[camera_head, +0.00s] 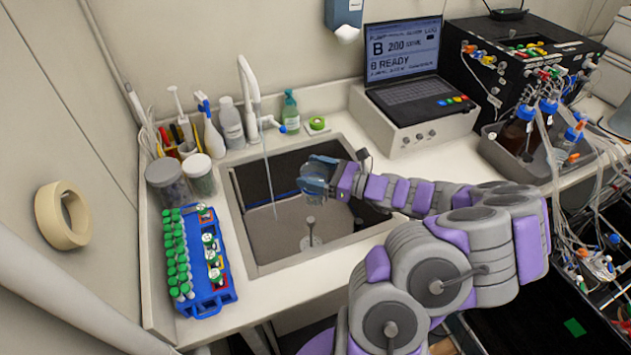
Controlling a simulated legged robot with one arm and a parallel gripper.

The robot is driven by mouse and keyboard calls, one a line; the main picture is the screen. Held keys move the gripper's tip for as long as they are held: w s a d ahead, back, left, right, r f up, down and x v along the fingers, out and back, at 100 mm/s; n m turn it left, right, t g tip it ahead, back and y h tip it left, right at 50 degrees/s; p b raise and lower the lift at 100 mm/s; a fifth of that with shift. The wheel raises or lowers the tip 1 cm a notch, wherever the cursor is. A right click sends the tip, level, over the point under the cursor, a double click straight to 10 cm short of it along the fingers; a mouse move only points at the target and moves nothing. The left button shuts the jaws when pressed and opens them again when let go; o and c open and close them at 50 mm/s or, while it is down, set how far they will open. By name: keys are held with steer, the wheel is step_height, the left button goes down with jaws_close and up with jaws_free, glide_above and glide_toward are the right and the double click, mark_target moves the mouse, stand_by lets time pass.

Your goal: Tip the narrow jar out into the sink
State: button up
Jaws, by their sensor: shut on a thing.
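My gripper (326,182) is over the sink, reaching in from the right. It is shut on a clear jar (313,171), of which only a small glassy part shows between the bluish fingers. The jar's tilt and contents are hard to make out. The sink (262,268) is a rectangular basin with a metal rim, set in the white counter.
A white tap (250,90) stands behind the sink, with a thin line hanging from its spout. A blue rack (207,290) of green-capped tubes and two lidded jars (167,182) stand left. A laptop (408,80) and a grey tray (497,155) with bottles are right.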

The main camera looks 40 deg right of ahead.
steer(key=w+d+m+p, duration=0.4)
steer(key=w+m, duration=0.2)
step_height(320, 180, down, 7)
steer(key=d+m+p, duration=0.1)
steer(key=m+p, duration=0.9)
steer(key=m, duration=0.8)
steer(key=shift+w, duration=0.2)
stand_by(1.0)
